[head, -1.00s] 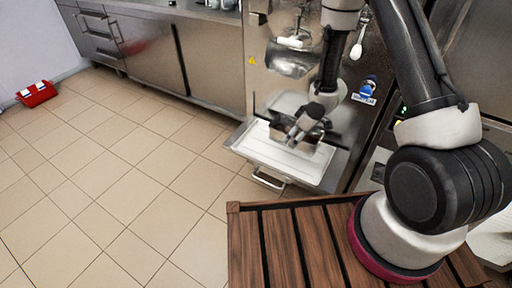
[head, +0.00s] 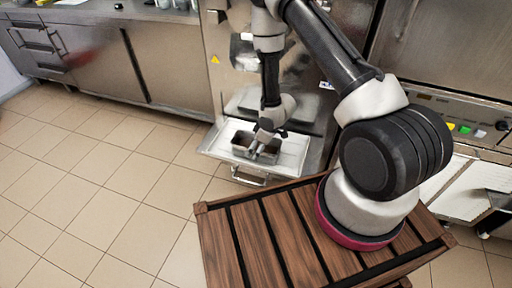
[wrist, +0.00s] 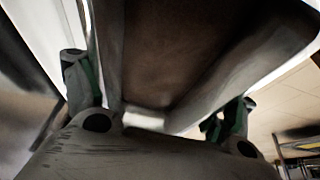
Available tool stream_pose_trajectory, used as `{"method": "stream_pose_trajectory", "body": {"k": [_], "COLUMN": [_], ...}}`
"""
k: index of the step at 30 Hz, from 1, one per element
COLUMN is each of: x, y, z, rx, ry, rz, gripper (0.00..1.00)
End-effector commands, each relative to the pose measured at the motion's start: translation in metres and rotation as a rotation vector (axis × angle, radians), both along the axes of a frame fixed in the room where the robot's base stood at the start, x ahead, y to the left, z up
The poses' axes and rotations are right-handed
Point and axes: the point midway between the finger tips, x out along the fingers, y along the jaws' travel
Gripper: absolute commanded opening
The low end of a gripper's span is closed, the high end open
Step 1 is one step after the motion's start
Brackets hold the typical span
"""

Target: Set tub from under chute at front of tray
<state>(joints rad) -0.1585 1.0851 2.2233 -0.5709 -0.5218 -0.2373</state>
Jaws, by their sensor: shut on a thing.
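A steel rectangular tub (head: 241,143) with a dark inside is in the head view, over the white tray at the front of the freezer. In the wrist view the tub (wrist: 190,50) fills the upper middle, between my two fingers (wrist: 165,110). The tray (head: 290,155) sticks out from the freezer with a handle at its front. The chute (head: 243,50) is on the freezer's front above, partly behind my arm. I cannot tell whether the tub touches the tray.
Steel cabinets (head: 95,60) line the wall at left. A second machine with coloured buttons (head: 465,130) stands at right. A slatted wooden top (head: 260,240) lies below my arm. The tiled floor (head: 110,190) at left is clear.

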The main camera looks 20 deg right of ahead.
Motion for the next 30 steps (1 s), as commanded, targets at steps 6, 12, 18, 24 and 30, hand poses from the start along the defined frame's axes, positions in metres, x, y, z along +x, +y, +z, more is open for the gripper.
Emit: {"method": "stream_pose_trajectory", "body": {"k": [6, 12, 18, 24, 30], "x": [0.001, 0.000, 0.000, 0.000, -0.001], "y": [0.000, 0.000, 0.000, 0.000, -0.003], "z": [-0.003, -0.006, -0.005, -0.005, 0.008], "rx": [0.001, 0.001, 0.001, 0.001, 0.000], "ry": [-0.002, -0.001, -0.001, -0.001, -0.003], "rz": [0.000, 0.000, 0.000, 0.000, -0.002], "gripper": [0.45, 0.85, 1.00, 1.00, 1.00]}}
